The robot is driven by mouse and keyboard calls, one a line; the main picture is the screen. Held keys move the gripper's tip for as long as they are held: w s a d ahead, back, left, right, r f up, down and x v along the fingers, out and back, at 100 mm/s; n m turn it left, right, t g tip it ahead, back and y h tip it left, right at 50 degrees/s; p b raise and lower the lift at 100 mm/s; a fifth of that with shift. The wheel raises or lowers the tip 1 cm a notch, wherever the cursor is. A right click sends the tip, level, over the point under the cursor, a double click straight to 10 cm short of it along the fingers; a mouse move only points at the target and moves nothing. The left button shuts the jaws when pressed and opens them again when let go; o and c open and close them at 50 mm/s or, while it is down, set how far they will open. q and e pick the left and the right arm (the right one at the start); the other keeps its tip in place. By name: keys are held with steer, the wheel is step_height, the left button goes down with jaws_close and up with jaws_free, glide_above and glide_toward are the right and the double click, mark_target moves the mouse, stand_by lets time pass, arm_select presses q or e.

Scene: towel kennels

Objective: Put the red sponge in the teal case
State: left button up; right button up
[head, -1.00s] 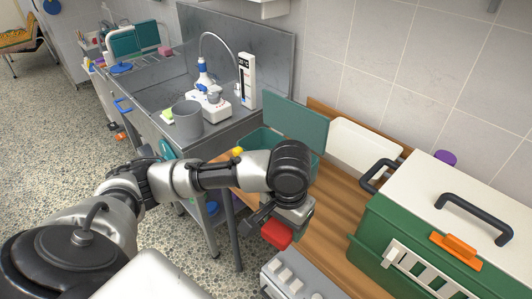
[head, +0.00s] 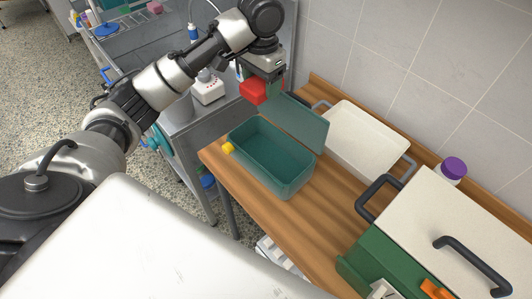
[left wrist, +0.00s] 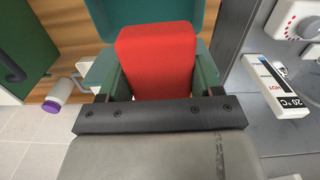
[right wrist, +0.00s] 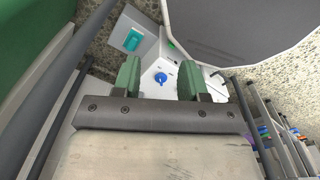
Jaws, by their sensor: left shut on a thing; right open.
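The red sponge (head: 254,91) is held by my left gripper (head: 268,85), above and behind the teal case in the head view. In the left wrist view the sponge (left wrist: 158,60) sits between the two green fingers (left wrist: 157,82). The teal case (head: 262,160) stands on the wooden counter with its lid (head: 296,124) raised at the back.
A white tray (head: 368,142) with grey handles stands right of the case. A purple-capped jar (head: 453,170) and a green box with a white lid (head: 440,215) are further right. The metal sink unit (head: 185,115) lies to the left. Bare counter (head: 310,215) lies in front.

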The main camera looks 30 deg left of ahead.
arm_select(q)
step_height(320, 180, down, 8)
steer(key=p, duration=0.2)
glide_above(263, 157)
step_height(263, 157, down, 13)
steer(key=shift+f, duration=0.2)
step_height(263, 157, down, 5)
steer(key=shift+s+r, duration=0.1)
steer(key=shift+r, duration=0.05)
steer(key=shift+f, duration=0.2)
arm_select(e)
steer(key=shift+w+a+r, duration=0.15)
steer(key=shift+w+r, duration=0.5)
steer(key=shift+r, duration=0.2)
arm_select(q)
steer(key=shift+f, duration=0.15)
steer(key=o, duration=0.9)
